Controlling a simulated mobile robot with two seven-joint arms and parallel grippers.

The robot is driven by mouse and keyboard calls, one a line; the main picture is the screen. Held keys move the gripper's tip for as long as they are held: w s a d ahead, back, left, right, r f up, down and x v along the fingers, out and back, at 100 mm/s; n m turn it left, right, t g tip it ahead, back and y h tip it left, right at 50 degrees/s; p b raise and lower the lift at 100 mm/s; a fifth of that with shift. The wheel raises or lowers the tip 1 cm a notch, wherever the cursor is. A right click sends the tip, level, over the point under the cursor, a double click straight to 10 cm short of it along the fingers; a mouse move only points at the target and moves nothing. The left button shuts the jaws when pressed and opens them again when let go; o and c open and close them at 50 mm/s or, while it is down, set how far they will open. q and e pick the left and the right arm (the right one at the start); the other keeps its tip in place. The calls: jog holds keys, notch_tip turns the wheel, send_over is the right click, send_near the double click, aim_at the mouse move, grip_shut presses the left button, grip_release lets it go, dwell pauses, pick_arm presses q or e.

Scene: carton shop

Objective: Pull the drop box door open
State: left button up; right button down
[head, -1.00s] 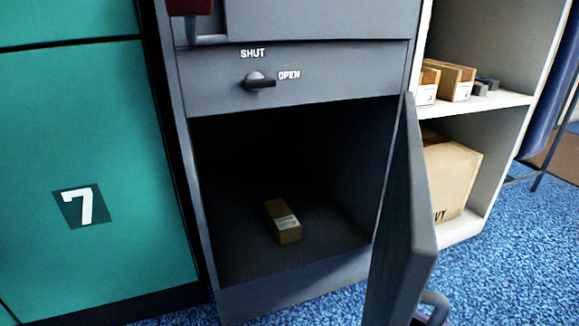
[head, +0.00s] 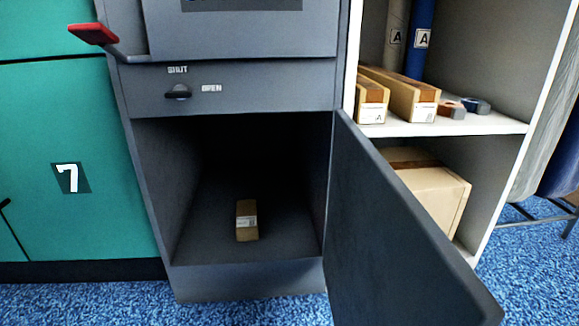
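The drop box (head: 235,42) is a dark grey cabinet in the middle of the head view. Its door (head: 395,235) stands wide open, swung out to the right on its right-hand edge. The door's outer face and its handle are hidden. Inside the open compartment a small brown carton (head: 247,222) with a white label lies on the floor. The dark knob (head: 178,93) above the opening lies between the marks SHUT and OPEN, turned sideways towards OPEN. Neither of my grippers shows.
A red-ended lever (head: 93,34) juts out at the drop box's upper left. Green lockers (head: 75,150) stand on the left. White shelves (head: 475,122) with long boxes, rolls and a large carton (head: 435,195) stand behind the door on the right. Blue carpet (head: 85,303) is clear in front.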

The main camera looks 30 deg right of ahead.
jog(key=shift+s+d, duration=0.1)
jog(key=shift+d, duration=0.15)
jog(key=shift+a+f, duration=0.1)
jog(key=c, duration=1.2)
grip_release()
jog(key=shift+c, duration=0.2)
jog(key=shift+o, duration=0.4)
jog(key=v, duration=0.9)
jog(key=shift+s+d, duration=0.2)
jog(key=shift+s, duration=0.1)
